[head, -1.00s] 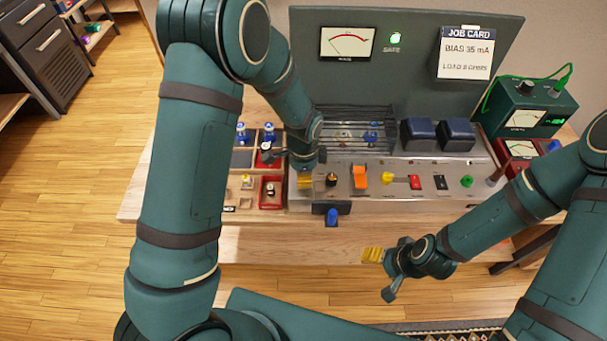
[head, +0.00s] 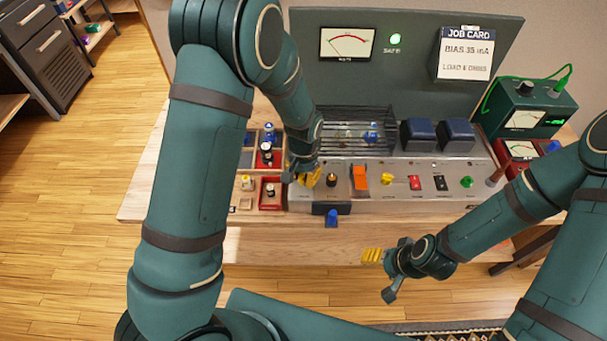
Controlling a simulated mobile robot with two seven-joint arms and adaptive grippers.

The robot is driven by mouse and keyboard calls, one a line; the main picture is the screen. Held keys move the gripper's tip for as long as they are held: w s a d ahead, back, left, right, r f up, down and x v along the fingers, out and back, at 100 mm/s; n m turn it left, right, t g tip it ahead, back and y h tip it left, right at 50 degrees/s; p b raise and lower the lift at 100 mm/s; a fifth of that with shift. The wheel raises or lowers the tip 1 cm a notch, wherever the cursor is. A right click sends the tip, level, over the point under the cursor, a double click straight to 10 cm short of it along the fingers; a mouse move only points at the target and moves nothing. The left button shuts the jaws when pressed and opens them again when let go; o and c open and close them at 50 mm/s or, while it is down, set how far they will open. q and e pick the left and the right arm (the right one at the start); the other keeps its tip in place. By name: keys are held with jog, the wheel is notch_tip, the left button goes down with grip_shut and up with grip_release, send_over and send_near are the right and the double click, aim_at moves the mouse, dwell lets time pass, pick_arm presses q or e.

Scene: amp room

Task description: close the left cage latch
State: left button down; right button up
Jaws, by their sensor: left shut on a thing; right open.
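The wire cage (head: 350,118) stands at the back of the metal amp chassis, with glass tubes visible through its bars. My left gripper (head: 309,178) is at the chassis's left end, in front of the cage's left corner. Its yellow-padded fingers are closed together on a small thing, which looks like the left cage latch. The latch itself is hidden by the fingers and wrist, so its position cannot be told. My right gripper (head: 377,274) is open and empty, in front of the bench's front edge.
The chassis front carries an orange switch (head: 360,177) and several knobs. Blue transformers (head: 419,135) stand right of the cage. A parts tray (head: 246,203) lies left of the chassis. A blue knob (head: 332,218) sticks out below the chassis front. The bench's front strip is mostly clear.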

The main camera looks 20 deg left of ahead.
aim_at(304, 175)
pick_arm(q)
jog(key=n, duration=0.3)
jog(key=shift+n+p, duration=0.35)
jog(key=shift+n, duration=0.05)
jog(key=shift+n+p, duration=0.35)
jog(key=shift+n, duration=1.15)
jog(key=c, duration=0.7)
grip_release()
notch_tip(304, 175, up, 12)
